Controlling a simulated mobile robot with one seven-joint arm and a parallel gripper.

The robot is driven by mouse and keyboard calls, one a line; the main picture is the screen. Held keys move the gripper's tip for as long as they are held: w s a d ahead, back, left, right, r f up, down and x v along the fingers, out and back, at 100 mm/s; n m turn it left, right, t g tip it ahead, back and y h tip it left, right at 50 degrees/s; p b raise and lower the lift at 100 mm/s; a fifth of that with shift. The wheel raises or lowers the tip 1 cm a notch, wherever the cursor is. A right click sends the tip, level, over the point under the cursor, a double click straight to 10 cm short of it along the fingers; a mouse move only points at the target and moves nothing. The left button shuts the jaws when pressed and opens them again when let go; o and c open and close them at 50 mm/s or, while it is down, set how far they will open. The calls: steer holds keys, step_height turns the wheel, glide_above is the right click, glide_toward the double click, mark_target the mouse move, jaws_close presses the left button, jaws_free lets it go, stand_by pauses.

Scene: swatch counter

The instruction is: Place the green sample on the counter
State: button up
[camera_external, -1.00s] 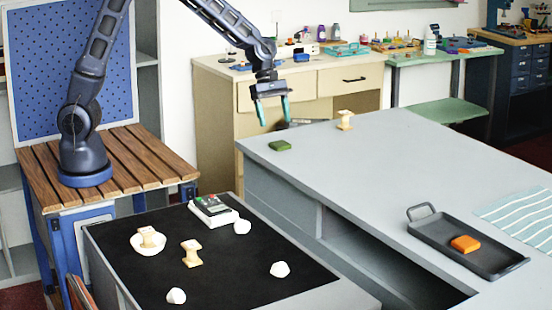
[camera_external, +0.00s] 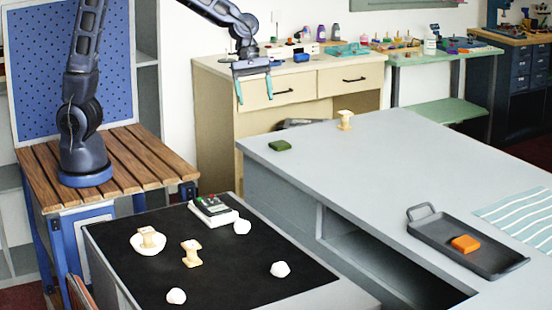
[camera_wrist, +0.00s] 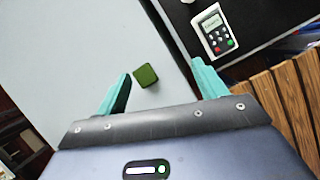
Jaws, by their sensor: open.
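The green sample (camera_external: 280,145) is a small dark green block lying flat on the grey counter (camera_external: 330,160), near its far left corner. In the wrist view the green sample (camera_wrist: 146,76) lies on the grey counter surface (camera_wrist: 80,50), seen between the two fingers. My gripper (camera_external: 256,88) has teal fingers, spread wide with nothing between them. It is in the air above and to the left of the sample, apart from it. In the wrist view my gripper (camera_wrist: 162,82) is also open and empty.
A dark tray (camera_external: 430,240) holds an orange block (camera_external: 465,244). A wooden spool (camera_external: 345,120) stands at the counter's back. The lower black surface (camera_external: 235,280) holds a device (camera_external: 212,207), white lumps and spools. The counter's middle is clear.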

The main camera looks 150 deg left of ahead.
steer(key=w+d+r+m, duration=0.1)
steer(key=d+r+m, duration=0.3)
steer(key=d, duration=0.5)
steer(key=d+r+m, duration=0.2)
steer(key=d+m, duration=0.4)
steer(key=d, duration=0.4)
steer(key=w+d+r+m, duration=0.1)
steer(key=d+r+m, duration=0.3)
steer(key=d, duration=0.5)
steer(key=s+d+m, duration=0.6)
steer(key=d+m, duration=0.2)
steer(key=d, duration=0.1)
steer(key=s+d+f+m, duration=0.1)
steer(key=s+d+m, duration=0.6)
steer(key=d+m, duration=0.2)
steer(key=shift+s+d+m, duration=0.15)
steer(key=shift+d+m, duration=0.15)
